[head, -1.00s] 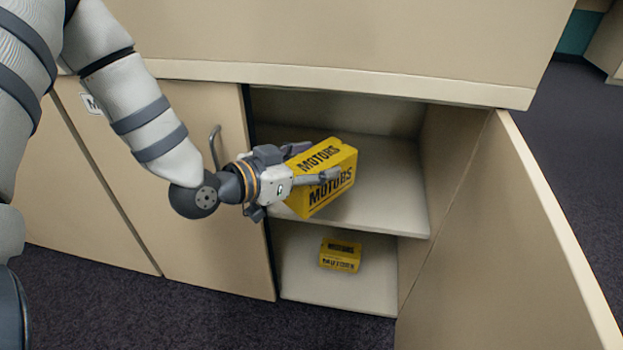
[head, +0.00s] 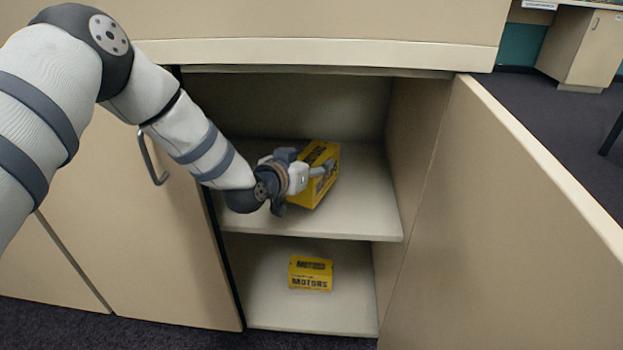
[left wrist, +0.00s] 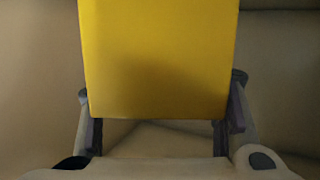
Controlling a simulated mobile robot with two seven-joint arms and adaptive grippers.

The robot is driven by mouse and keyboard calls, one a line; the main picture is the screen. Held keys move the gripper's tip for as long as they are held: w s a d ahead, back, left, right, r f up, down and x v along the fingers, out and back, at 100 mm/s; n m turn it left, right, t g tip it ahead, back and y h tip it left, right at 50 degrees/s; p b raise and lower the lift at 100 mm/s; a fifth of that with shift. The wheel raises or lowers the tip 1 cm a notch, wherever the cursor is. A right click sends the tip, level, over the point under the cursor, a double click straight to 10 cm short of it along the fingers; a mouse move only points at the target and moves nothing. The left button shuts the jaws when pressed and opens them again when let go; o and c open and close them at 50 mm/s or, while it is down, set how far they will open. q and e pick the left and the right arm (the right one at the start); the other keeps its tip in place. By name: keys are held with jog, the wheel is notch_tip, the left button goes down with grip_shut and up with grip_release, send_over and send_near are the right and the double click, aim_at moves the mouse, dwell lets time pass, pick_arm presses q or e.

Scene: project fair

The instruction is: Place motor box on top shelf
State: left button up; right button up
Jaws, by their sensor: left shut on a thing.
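A yellow motor box (head: 322,156) with black lettering is inside the open cabinet at the top shelf (head: 360,212). My left gripper (head: 318,172) is shut on this box, with its fingers along the box's sides. In the left wrist view the yellow box (left wrist: 158,60) fills the space between the two fingers (left wrist: 160,115). The arm and gripper hide part of the box, and I cannot tell whether its underside touches the shelf. A second yellow motor box (head: 311,273) sits on the lower shelf (head: 345,313). My right gripper is not in view.
The open cabinet door (head: 500,220) stands out on the right. A closed door with a handle (head: 152,158) is on the left. The counter edge (head: 320,55) runs above the opening. The top shelf has free room right of and in front of the held box.

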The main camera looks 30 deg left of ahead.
pick_arm(q)
notch_tip(320, 180, down, 3)
jog(key=shift+w+f+b, duration=0.15)
jog(key=shift+b, duration=0.3)
jog(key=shift+f, duration=0.15)
jog(key=o, duration=1.7)
